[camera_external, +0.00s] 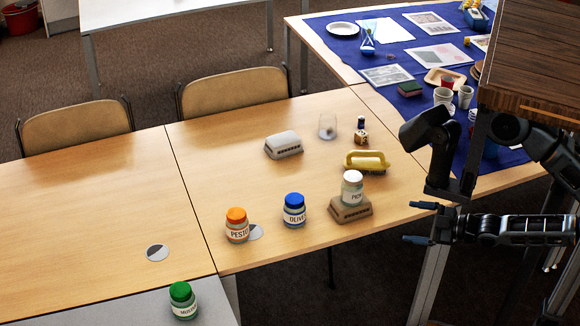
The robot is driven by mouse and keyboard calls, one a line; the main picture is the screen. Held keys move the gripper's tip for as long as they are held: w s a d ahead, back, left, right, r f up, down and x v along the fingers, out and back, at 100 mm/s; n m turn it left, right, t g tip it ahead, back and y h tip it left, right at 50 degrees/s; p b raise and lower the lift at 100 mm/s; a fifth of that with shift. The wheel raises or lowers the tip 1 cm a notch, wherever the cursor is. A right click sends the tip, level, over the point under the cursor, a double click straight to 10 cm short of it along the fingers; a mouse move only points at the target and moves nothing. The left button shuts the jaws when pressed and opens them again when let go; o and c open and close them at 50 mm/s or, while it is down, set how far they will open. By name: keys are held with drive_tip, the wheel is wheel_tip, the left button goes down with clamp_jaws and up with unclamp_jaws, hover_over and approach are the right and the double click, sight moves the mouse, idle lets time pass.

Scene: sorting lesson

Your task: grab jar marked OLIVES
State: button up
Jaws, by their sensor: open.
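The jar marked OLIVES (294,212) has a blue lid and a white label. It stands upright on the wooden table, between the orange-lidded jar marked PESTO (238,227) and a white-lidded jar (352,190). My gripper (418,222) is at the right, beyond the table's front edge. Its two dark fingers are spread and point left, with nothing between them. It is well apart from the OLIVES jar, with the white-lidded jar nearer to it.
The white-lidded jar stands on a brown block (350,211). A green-lidded jar (183,301) stands on the grey surface at front left. A yellow-handled brush (367,161), a grey box-like object (284,145) and a clear glass (327,126) are farther back. The left table is mostly clear.

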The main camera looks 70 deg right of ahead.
drive_tip(key=w+f+n+t, duration=0.1)
drive_tip(key=w+f+n, duration=0.4)
drive_tip(key=w+n, duration=0.45)
drive_tip(key=n+t+y, duration=0.1)
drive_tip(key=n, duration=1.9)
approach(289, 198)
drive_tip(key=shift+w+d+f, duration=0.1)
drive_tip(key=shift+w+f, duration=0.2)
drive_tip(key=shift+w, duration=0.3)
drive_tip(key=shift+w+d+f, duration=0.1)
drive_tip(key=shift+w+f, duration=0.25)
drive_tip(key=shift+w, duration=0.25)
drive_tip(key=shift+w+a+p, duration=0.1)
drive_tip(key=shift+w+p, duration=0.35)
drive_tip(key=shift+w, duration=1.05)
drive_tip(key=w, duration=0.4)
drive_tip(key=shift+w+a+f, duration=0.1)
drive_tip(key=shift+w+a, duration=0.15)
drive_tip(key=shift+w, duration=0.15)
drive_tip(key=shift+c, duration=0.2)
drive_tip(key=c, duration=1.1)
drive_tip(key=shift+c, duration=0.2)
